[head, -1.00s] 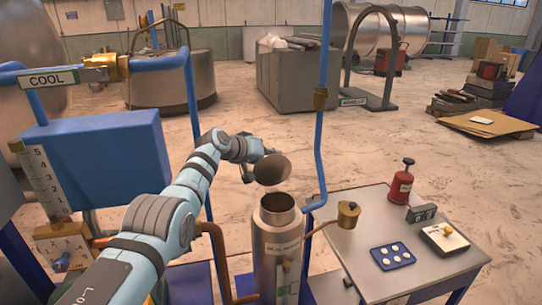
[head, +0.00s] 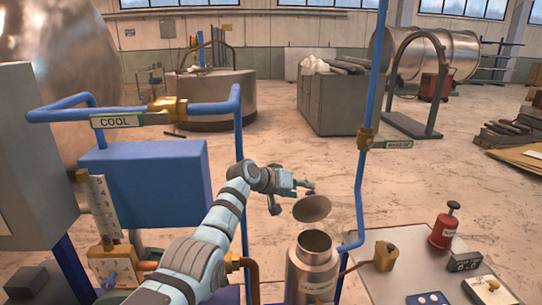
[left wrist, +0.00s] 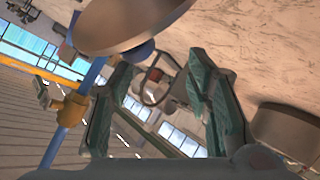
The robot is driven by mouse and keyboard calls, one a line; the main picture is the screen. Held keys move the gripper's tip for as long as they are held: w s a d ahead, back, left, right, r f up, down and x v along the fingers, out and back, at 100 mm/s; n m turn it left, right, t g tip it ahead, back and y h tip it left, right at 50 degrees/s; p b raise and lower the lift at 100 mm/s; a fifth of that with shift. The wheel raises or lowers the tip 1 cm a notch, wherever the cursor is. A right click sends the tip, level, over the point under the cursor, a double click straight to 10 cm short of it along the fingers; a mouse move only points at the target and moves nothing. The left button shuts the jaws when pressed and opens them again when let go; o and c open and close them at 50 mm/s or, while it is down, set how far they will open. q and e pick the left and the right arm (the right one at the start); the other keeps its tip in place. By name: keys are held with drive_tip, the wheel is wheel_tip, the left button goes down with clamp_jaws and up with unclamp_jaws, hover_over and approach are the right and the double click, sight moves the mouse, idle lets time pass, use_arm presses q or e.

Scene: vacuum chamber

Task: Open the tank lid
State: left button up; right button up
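The tank (head: 312,277) is a silver upright cylinder with an open round mouth, at the bottom centre of the head view. Its lid (head: 312,208) is a brown-grey disc standing raised and tilted above and behind the mouth. The lid also shows large at the top of the left wrist view (left wrist: 128,22). My left gripper (head: 293,197) is beside the lid, to its upper left. In the left wrist view its green fingers (left wrist: 160,78) are spread with nothing between them, and the lid is beyond them. Contact with the lid cannot be told. My right gripper is out of view.
A blue pipe (head: 360,190) rises right of the tank. A side table (head: 410,260) holds a red canister (head: 445,226), a brass pot (head: 386,256) and small panels. Blue pipework with a COOL sign (head: 116,120) stands left. Open floor lies behind.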

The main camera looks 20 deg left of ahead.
use_arm(q)
drive_tip(key=s+a+r+p, duration=0.1)
drive_tip(key=s+a+r, duration=0.4)
drive_tip(key=a+r, duration=0.2)
wheel_tip(320, 180, up, 2)
drive_tip(key=shift+s+a+r, duration=0.1)
drive_tip(key=shift+s+a, duration=0.05)
idle(0.5)
drive_tip(key=s+a, duration=0.3)
drive_tip(key=s, duration=0.3)
drive_tip(key=s+a+r, duration=0.1)
drive_tip(key=s+a, duration=0.2)
drive_tip(key=s, duration=0.4)
drive_tip(key=shift+a+r, duration=0.15)
drive_tip(key=shift+a, duration=0.15)
drive_tip(key=shift+w+d, duration=0.1)
